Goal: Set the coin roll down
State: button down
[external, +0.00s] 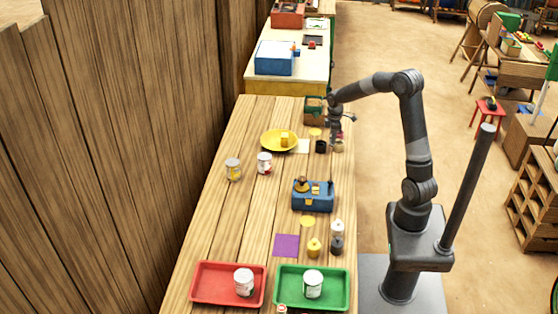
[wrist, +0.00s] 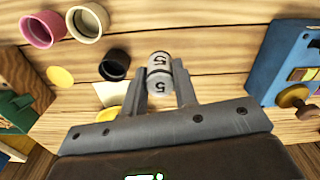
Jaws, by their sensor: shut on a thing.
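In the external view my gripper (external: 336,136) is over the table's far right part, near the small cups. The roll cannot be made out there.
Near my gripper are a black cup (wrist: 115,65), a grey-beige cup (wrist: 87,22), a pink cup (wrist: 42,28), a yellow disc (wrist: 60,77) and a white square (wrist: 118,93). A blue box (external: 313,198), yellow plate (external: 266,143) and green box (external: 314,106) stand around.

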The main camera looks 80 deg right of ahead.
jog(key=w+a+f, duration=0.1)
jog(key=w+f, duration=0.1)
jog(key=w, duration=0.2)
jog(key=w+a+f, duration=0.2)
jog(key=w, duration=0.2)
jog(key=w+a+f, duration=0.2)
jog(key=w+f, duration=0.1)
jog(key=w, duration=0.1)
jog(key=shift+w+a, duration=0.25)
jog(key=shift+w, duration=0.05)
jog(key=shift+f, duration=2.05)
jog(key=shift+f, duration=0.2)
jog(key=c, duration=1.1)
grip_release()
jog(key=shift+c, duration=0.2)
